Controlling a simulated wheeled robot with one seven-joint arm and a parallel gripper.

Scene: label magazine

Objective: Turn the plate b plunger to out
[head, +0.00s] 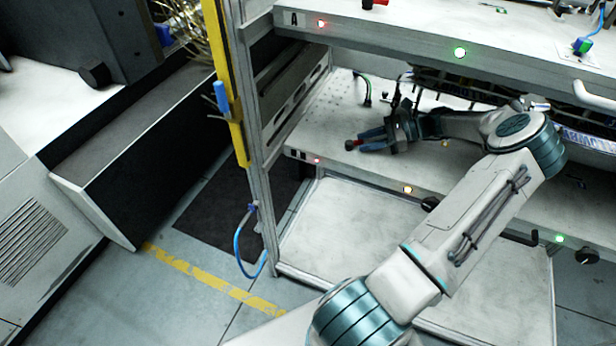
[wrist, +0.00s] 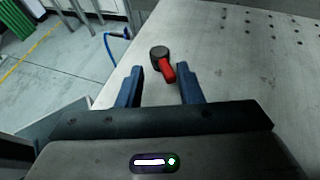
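The plate b plunger has a round dark knob and a short red lever, and lies near the front left edge of the middle plate (head: 335,112). In the wrist view the plunger (wrist: 161,57) is ahead of my gripper (wrist: 159,84), with the red part pointing back between the two blue fingers. The fingers are open, with gaps on both sides of the red part. In the head view the plunger (head: 350,145) shows small, just left of the tips of my gripper (head: 370,139). Whether a finger touches it cannot be told.
The upper plate (head: 390,38), marked A, overhangs the middle one. A yellow post (head: 228,90) with a blue handle stands left of the frame. A cable (head: 366,88) rises behind my gripper. The plate's surface to the right in the wrist view is bare, with small holes.

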